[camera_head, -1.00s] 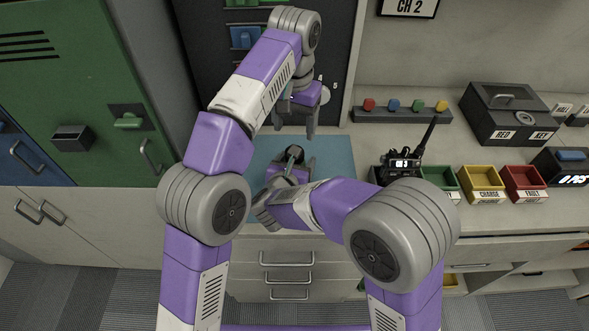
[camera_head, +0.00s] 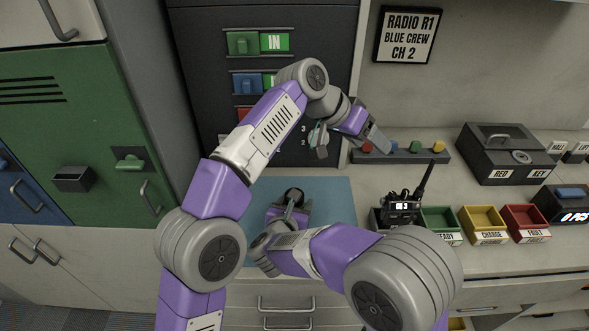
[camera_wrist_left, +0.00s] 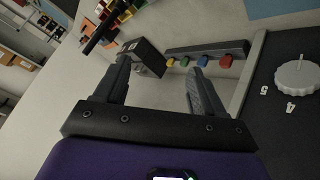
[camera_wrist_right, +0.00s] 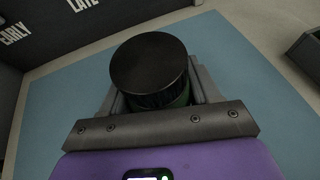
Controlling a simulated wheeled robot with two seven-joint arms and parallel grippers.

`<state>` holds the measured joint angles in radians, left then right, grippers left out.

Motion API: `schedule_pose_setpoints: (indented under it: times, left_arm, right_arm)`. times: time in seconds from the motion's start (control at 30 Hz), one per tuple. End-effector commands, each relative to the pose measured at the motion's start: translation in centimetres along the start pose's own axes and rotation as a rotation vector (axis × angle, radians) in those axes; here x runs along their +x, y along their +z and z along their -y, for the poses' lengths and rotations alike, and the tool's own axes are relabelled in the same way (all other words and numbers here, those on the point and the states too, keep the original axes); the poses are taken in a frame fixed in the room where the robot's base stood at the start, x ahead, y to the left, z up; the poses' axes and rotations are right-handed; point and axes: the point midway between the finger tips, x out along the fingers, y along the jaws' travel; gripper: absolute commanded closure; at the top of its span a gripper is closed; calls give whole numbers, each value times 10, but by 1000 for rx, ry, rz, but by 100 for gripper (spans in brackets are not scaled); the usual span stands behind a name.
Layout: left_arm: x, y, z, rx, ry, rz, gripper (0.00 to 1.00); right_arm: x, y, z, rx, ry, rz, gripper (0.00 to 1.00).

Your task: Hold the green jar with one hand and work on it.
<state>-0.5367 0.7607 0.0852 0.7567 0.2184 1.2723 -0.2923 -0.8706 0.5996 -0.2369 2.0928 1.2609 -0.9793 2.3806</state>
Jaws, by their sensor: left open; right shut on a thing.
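The green jar stands on the blue mat (camera_head: 335,198); its black lid (camera_head: 293,194) shows in the head view. In the right wrist view the wide black lid (camera_wrist_right: 150,68) fills the middle, with a little green of the jar's body (camera_wrist_right: 182,97) below it. My right gripper (camera_head: 290,208) is shut around the jar, a finger on each side. My left gripper (camera_head: 349,143) is open and empty, up and right of the jar, near the strip of coloured buttons. Its spread fingers (camera_wrist_left: 158,92) show in the left wrist view with nothing between them.
The button strip (camera_head: 402,157) lies along the back of the counter. A radio (camera_head: 400,207) with a tall antenna stands right of the mat. Green (camera_head: 440,221), yellow (camera_head: 484,222) and red (camera_head: 526,222) bins and a black key box (camera_head: 497,150) are further right.

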Motion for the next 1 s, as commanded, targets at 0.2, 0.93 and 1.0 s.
schedule_pose_setpoints:
  times: [0.2, 0.93, 1.0]
  left_arm:
    - [-22, -86, -53, 93, 213, -446, 31]
    - [-148, -184, 29, -556, -23, -1254, 31]
    - [-142, -173, 46, -630, -105, -1214, 31]
  right_arm:
    - [0, 0, 0, 0, 0, 0, 100]
    - [0, 0, 0, 0, 0, 0, 100]
    - [0, 0, 0, 0, 0, 0, 100]
